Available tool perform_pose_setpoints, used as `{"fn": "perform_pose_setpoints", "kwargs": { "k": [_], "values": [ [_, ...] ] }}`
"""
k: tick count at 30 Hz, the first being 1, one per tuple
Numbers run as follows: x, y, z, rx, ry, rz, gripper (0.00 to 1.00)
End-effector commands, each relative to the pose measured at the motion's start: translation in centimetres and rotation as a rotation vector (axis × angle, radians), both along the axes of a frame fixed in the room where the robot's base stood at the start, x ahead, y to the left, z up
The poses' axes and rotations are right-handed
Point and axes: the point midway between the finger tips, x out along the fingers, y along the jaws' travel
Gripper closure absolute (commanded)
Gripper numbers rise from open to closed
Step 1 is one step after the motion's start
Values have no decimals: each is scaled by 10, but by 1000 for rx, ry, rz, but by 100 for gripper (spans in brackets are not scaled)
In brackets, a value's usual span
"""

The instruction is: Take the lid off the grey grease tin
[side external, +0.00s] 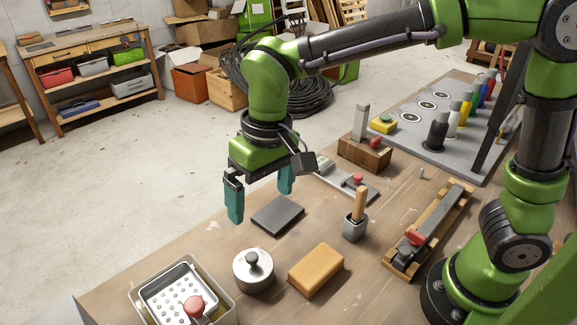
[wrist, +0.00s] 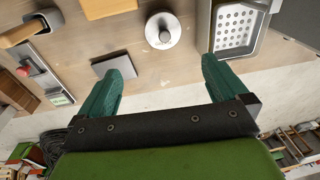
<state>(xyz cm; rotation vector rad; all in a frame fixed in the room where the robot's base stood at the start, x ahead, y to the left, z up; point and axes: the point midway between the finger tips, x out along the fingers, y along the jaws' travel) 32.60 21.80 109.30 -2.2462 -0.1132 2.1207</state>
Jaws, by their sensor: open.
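The grey grease tin (side external: 253,272) stands upright on the wooden workbench, with its round lid on and a dark knob (side external: 251,258) on top. In the wrist view the tin (wrist: 162,30) is seen from above, beyond the fingertips and roughly between them. My gripper (side external: 260,195) has teal fingers spread apart with nothing between them. It hangs above the far edge of the bench, behind the tin and higher than it. In the wrist view my gripper (wrist: 166,68) also shows both fingers wide open.
A dark flat block (side external: 278,215) lies behind the tin, a yellow-brown block (side external: 316,270) to its right. A tray with a perforated insert (side external: 222,281) stands left of it. A grey pot with a wooden handle (side external: 356,226) and a wooden rail fixture (side external: 428,228) stand farther right.

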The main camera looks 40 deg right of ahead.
Motion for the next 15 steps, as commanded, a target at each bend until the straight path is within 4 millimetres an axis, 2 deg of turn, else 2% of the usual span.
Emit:
{"fn": "perform_pose_setpoints", "kwargs": {
  "k": [1, 3, 8, 11, 15],
  "values": [
    [5, 16, -5, -28, 24, 4, 0],
    [11, 28, -6, -59, 43, -18, 0],
    [18, 29, 8, -81, 49, -101, 0],
    [15, 27, -2, -90, 66, -121, 0],
    [15, 27, -31, -90, 68, -120, 0]
  ]
}}
